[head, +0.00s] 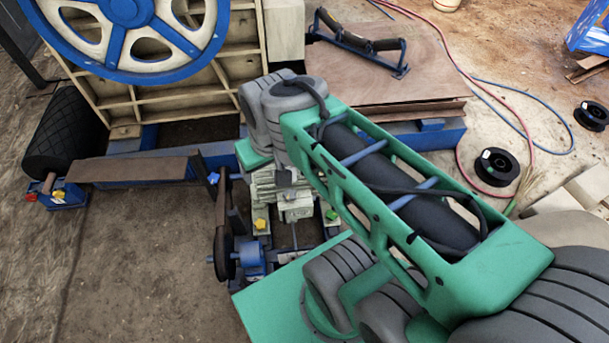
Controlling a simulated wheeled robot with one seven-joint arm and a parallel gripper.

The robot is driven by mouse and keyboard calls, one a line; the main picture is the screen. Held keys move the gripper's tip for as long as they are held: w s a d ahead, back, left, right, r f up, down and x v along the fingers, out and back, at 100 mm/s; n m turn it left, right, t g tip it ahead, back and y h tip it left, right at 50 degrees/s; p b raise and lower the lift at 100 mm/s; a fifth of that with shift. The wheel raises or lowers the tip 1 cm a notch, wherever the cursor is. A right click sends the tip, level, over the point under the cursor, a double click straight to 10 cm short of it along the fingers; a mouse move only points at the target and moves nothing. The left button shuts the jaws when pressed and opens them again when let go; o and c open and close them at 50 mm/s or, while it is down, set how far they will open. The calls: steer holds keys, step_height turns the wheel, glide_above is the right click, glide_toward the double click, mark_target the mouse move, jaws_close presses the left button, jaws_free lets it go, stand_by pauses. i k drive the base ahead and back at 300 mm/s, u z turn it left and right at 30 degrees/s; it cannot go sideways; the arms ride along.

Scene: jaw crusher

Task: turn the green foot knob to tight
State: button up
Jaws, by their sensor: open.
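A small green knob (331,214) shows at the right side of the foot of a pale grey motor (292,203), just left of my green arm. It is too small to tell how far it is turned. My arm crosses from the lower right to the upper middle and bends down at its grey joints above the motor. My gripper does not show; the arm's own links hide the space beyond the bend. I cannot tell how far the gripper is from the knob.
A yellow knob (260,224) sits at the motor's left foot. A blue-hubbed pulley (224,253) stands to its left. The large blue flywheel (130,38) is behind. A wooden board (385,75), hoses and black spools (497,167) lie right. Bare floor (130,265) is at left.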

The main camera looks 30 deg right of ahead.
mark_target(330, 214)
steer(key=k, duration=1)
steer(key=z, duration=0.8)
steer(key=i, duration=0.65)
steer(key=u, duration=2.15)
